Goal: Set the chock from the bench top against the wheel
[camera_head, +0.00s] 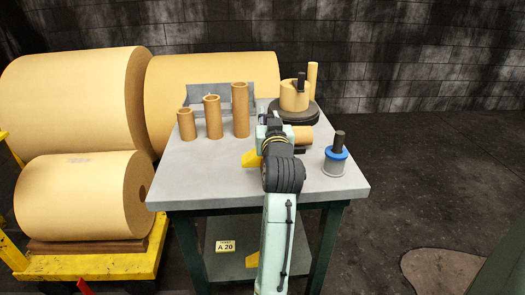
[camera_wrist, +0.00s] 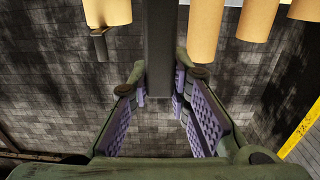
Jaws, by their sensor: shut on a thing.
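A yellow wedge-shaped block (camera_head: 251,158), which looks like the chock, shows on the bench top just left of my arm. My arm partly hides it. My gripper (camera_head: 270,121) is over the bench, beyond the wedge, pointing toward the back. In the wrist view my gripper (camera_wrist: 172,95) is shut on a dark grey upright bar (camera_wrist: 160,45), which runs up out of the picture between the purple pads. I cannot tell what the bar belongs to. A second yellow piece (camera_head: 252,260) is on the lower shelf. I cannot make out a wheel.
Three tan tubes (camera_head: 211,118) stand on the grey bench (camera_head: 200,175), left of my gripper. A tan roll on a dark round base (camera_head: 298,112) and a blue-and-grey spool (camera_head: 335,162) are to the right. Large rolls and a yellow cart (camera_head: 95,265) stand left.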

